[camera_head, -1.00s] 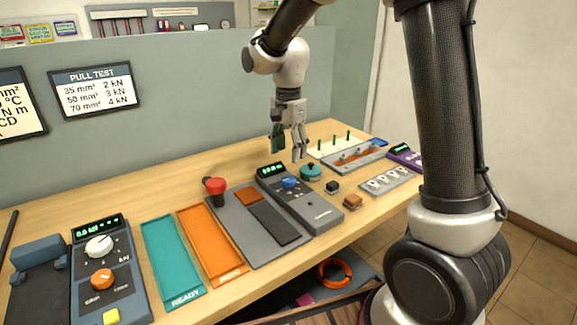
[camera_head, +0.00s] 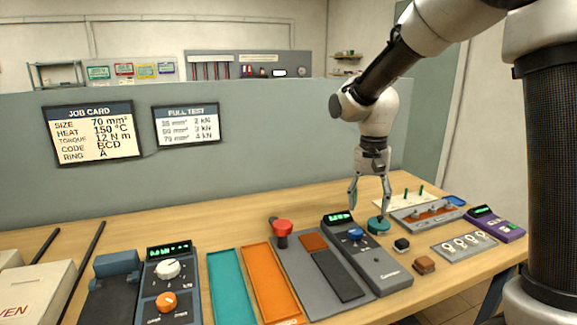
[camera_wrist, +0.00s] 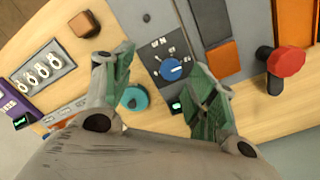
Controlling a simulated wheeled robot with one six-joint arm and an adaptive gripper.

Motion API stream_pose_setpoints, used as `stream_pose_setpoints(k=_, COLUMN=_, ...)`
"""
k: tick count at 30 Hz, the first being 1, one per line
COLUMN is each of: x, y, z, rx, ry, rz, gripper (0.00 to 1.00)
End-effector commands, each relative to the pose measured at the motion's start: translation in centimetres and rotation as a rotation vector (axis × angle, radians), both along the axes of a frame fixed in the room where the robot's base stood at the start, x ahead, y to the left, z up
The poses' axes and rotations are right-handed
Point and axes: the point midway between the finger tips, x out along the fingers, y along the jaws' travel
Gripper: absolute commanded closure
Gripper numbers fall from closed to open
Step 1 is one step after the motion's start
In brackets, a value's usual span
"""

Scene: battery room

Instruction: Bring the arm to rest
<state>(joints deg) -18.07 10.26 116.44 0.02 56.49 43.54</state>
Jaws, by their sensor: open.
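My gripper (camera_head: 370,205) is open and points down above the workbench in the head view. Its two fingers are apart with nothing between them. It hangs over the area around a round teal knob-like piece (camera_head: 378,226) and a grey device with a blue dial (camera_head: 355,235). In the wrist view my gripper (camera_wrist: 160,85) also shows both green-padded fingers spread. The teal piece (camera_wrist: 135,98) and the blue dial (camera_wrist: 172,69) appear below and between them. My arm reaches in from the upper right, bent at the wrist.
A red-topped knob (camera_head: 282,228), an orange tray (camera_head: 270,283) and a teal tray (camera_head: 230,290) lie to the left. Small blocks (camera_head: 424,265), a grey terminal plate (camera_head: 464,244) and a purple device (camera_head: 497,224) stand to the right. A grey partition (camera_head: 270,150) rises behind the bench.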

Motion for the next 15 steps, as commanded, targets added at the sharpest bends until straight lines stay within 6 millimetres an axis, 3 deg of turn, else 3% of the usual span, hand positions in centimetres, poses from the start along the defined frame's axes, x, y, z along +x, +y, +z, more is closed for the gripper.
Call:
stream_pose_setpoints(k=6, x=-6.6, y=-4.1, z=2.7, rx=0.026, ry=-0.037, rz=0.335, gripper=0.42)
stream_pose_setpoints(k=15, x=-17.6, y=-10.3, z=6.1, rx=0.009, ry=-0.207, rz=0.567, gripper=0.42)
